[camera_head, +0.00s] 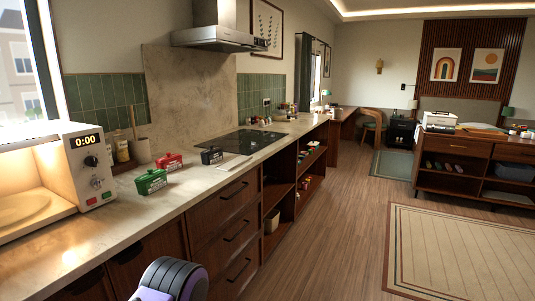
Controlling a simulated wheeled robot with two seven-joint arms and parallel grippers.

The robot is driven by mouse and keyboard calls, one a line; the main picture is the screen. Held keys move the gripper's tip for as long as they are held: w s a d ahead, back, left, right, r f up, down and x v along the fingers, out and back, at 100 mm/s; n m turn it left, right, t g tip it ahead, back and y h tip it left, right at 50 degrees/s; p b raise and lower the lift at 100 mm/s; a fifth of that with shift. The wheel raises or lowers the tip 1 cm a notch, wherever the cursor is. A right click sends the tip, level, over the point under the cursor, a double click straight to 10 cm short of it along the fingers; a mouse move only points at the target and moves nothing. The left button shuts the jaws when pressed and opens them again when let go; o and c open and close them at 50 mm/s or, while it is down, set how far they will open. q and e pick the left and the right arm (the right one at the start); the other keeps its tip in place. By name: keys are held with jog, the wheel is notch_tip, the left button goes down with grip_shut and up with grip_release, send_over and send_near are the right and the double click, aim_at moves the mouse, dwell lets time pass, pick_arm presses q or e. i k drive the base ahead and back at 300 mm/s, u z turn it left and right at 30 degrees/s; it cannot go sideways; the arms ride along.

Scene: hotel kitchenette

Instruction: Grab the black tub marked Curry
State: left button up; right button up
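A small black tub (211,155) with a lid handle and a pale label stands upright on the counter, just in front of the black cooktop. The label is too small to read. A red tub (169,161) stands to its left and a green tub (150,181) stands nearer, both of similar shape. Neither of my grippers shows. Only a rounded dark and purple link of mine is at the bottom edge, well short of the tubs.
The counter (190,195) is clear in front of the tubs. An open, lit microwave (90,163) stands at left. A utensil crock (141,150) is behind the tubs. A range hood (215,38) hangs above the cooktop (243,141). Floor at right is open.

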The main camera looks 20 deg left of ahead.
aim_at(206, 159)
jog(key=z, duration=0.3)
jog(key=i, duration=1.5)
jog(key=u, duration=0.8)
